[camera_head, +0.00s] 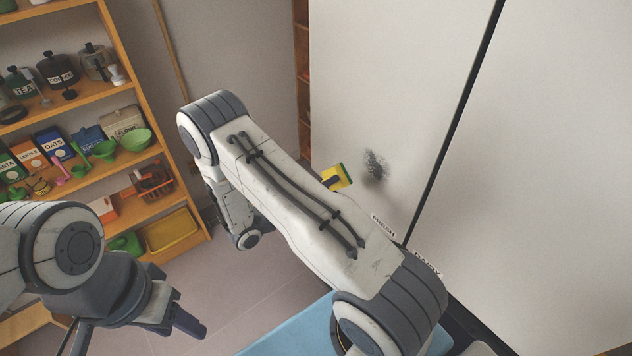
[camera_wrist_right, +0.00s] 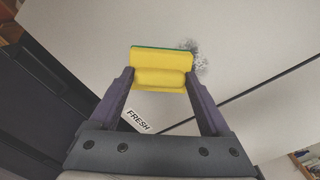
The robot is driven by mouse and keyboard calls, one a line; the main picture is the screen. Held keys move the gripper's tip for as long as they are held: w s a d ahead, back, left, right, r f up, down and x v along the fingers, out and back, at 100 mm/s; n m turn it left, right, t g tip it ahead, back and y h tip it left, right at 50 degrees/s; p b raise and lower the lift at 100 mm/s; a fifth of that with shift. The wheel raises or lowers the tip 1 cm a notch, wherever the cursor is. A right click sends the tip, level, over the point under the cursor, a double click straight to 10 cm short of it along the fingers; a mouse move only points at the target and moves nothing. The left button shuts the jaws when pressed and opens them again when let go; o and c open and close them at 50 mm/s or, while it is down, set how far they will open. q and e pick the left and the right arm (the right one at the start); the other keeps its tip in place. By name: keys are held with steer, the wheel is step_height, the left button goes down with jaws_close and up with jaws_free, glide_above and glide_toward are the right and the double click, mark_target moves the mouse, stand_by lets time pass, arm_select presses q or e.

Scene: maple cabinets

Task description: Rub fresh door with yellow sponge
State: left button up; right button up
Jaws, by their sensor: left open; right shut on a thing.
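The yellow sponge (camera_wrist_right: 162,68) with a green layer is held between the fingers of my right gripper (camera_wrist_right: 160,85). In the head view the sponge (camera_head: 342,175) shows past my right arm, which hides most of that gripper. The fresh door (camera_head: 365,90) is a large pale panel with a "FRESH" label (camera_wrist_right: 138,121) near its lower edge. A dark speckled smudge (camera_head: 375,166) is on the door, just right of the sponge; it also shows in the wrist view (camera_wrist_right: 197,58). I cannot tell whether the sponge touches the door. My left gripper (camera_head: 188,324) is open and empty at the lower left.
A second pale door (camera_head: 555,150) lies right of a dark gap, its label partly hidden. A wooden shelf (camera_head: 150,80) with jars, boxes and green bowls stands at the left. A blue surface (camera_head: 290,330) is at the bottom. The floor between is clear.

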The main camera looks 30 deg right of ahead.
steer(key=shift+w+d, duration=0.1)
steer(key=shift+d, duration=2.6)
steer(key=shift+w+d, duration=0.1)
steer(key=shift+d, duration=1.1)
